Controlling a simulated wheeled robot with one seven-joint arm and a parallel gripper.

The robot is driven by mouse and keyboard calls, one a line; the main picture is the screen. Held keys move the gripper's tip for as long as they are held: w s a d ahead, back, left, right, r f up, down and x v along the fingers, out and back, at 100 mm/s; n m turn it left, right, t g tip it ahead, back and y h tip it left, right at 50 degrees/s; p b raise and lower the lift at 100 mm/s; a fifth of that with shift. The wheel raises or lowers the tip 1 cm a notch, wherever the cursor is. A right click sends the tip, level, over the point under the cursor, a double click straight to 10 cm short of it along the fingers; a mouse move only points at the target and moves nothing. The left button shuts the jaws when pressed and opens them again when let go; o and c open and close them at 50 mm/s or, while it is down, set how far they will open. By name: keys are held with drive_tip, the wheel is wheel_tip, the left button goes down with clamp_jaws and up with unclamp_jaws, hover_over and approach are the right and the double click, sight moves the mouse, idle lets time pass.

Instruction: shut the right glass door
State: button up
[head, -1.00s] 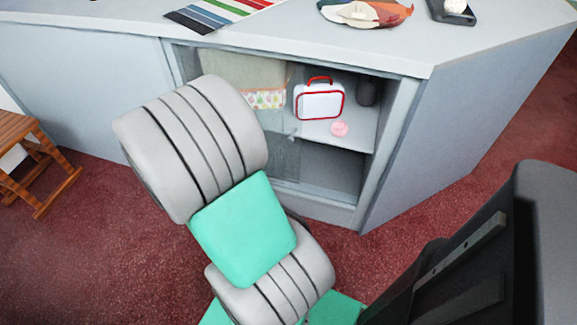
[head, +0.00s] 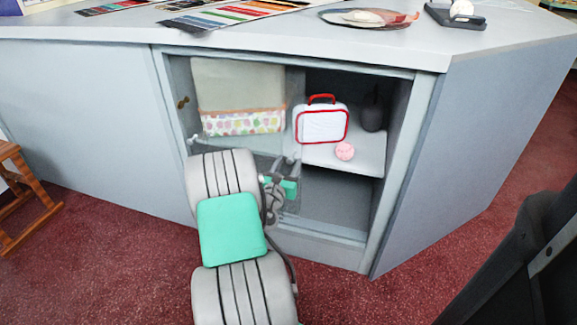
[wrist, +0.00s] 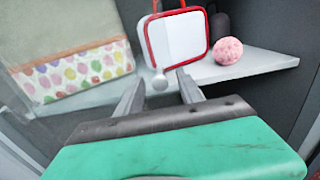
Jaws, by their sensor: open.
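The counter cabinet (head: 405,140) has a glass front. Glass panes cover its left half, and the right glass door (head: 293,100) appears slid left, its edge near the middle. The right half of the opening is uncovered. A small round grey knob (wrist: 160,82) shows in the wrist view, between and just beyond my fingertips. My gripper (head: 290,161) is in front of the cabinet near that glass edge. In the wrist view my gripper (wrist: 158,84) has its two fingers apart, with nothing held. I cannot tell whether a finger touches the knob.
A white lunch box with red trim (head: 321,124), a pink ball (head: 345,151) and a dark rounded object (head: 373,112) sit on the shelf. A patterned fabric bin (head: 240,100) is behind the glass. A brass knob (head: 183,102) is at left. A wooden stool (head: 25,200) stands far left.

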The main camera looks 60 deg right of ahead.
drive_tip(key=shift+d, duration=0.1)
drive_tip(key=shift+c, duration=0.2)
clamp_jaws()
idle(1.2)
